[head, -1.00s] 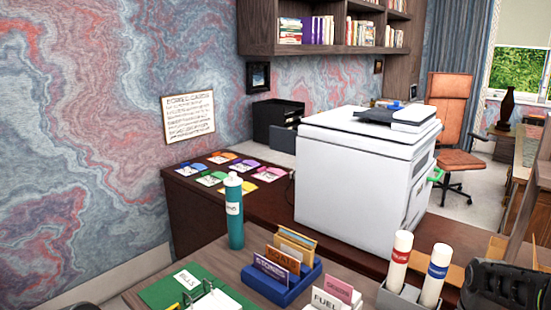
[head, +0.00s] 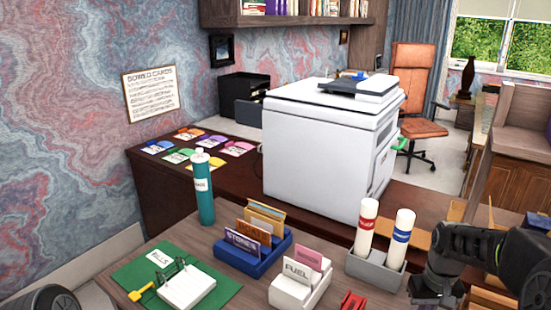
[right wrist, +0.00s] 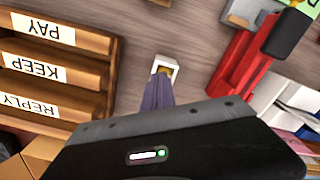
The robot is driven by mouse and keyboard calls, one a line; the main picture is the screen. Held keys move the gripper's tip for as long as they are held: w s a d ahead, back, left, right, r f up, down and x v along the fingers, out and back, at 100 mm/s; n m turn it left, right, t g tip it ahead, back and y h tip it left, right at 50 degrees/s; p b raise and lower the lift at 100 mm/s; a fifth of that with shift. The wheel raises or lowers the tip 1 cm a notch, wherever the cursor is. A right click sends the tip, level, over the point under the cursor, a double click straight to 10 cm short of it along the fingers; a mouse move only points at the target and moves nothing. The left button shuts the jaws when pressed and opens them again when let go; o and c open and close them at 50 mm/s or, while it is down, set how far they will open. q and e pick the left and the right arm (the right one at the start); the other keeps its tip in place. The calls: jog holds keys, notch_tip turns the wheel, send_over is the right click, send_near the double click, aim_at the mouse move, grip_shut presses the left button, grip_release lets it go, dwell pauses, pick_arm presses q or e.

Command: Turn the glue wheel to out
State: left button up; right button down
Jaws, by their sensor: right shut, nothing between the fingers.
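Two white sticks stand upright in a grey holder (head: 374,272) in the head view, one with a red label (head: 366,222) and one with a blue label (head: 402,234). Their label text is too small to read, and I cannot make out a glue wheel. My right gripper (head: 436,298) points down to the right of the holder, near the bottom edge. My left gripper is out of view.
A wooden tray (right wrist: 55,82) labelled PAY, KEEP and REPLY is left in the wrist view; a red object (right wrist: 243,70) lies right. The head view shows a blue sorter (head: 250,262), white FUEL box (head: 299,292), teal bottle (head: 204,198), green folder (head: 140,268) and white printer (head: 320,150).

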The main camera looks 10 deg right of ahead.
jog(key=shift+d, duration=0.15)
dwell(0.5)
jog(key=shift+s, duration=0.25)
notch_tip(320, 180, up, 6)
jog(key=p, duration=0.5)
dwell(0.3)
jog(key=shift+d, duration=0.1)
